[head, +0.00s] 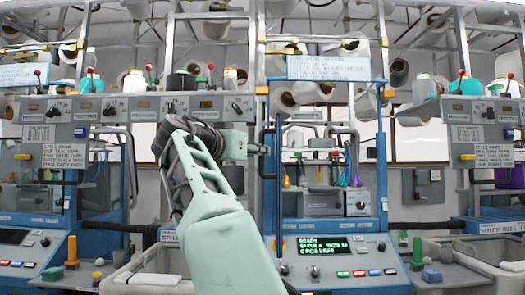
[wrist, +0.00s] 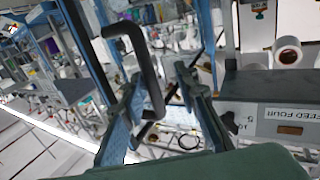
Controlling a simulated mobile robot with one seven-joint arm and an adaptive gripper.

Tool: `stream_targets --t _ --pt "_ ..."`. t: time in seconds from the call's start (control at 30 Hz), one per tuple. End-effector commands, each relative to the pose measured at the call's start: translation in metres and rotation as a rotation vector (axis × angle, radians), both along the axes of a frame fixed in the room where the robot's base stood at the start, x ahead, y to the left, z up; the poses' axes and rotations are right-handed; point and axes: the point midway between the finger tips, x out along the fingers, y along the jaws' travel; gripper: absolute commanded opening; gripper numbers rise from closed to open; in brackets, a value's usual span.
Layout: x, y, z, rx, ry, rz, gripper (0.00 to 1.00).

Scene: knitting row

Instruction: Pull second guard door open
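The second guard door's blue frame (head: 279,170) stands at the left of the middle machine in the head view. In the wrist view the handle (wrist: 147,62) is a large black bracket on the blue frame (wrist: 88,48). My gripper (wrist: 160,98) is open there, with one finger on each side of the handle's lower end. A gap shows to the right finger; contact with the left finger cannot be told.
The middle machine's control panel (head: 335,250) has a lit green display. Machines with similar handles stand left and right. A grey feeder box (wrist: 270,122) is close at the right in the wrist view. Pale bins (head: 150,275) stand low beside the middle machine.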

Motion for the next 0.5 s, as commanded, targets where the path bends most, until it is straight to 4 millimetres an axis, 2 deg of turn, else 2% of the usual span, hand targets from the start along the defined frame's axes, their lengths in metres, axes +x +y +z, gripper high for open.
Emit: stream_targets --t 0.5 --pt "-0.011 0.036 0.001 0.000 0.001 0.002 0.28"
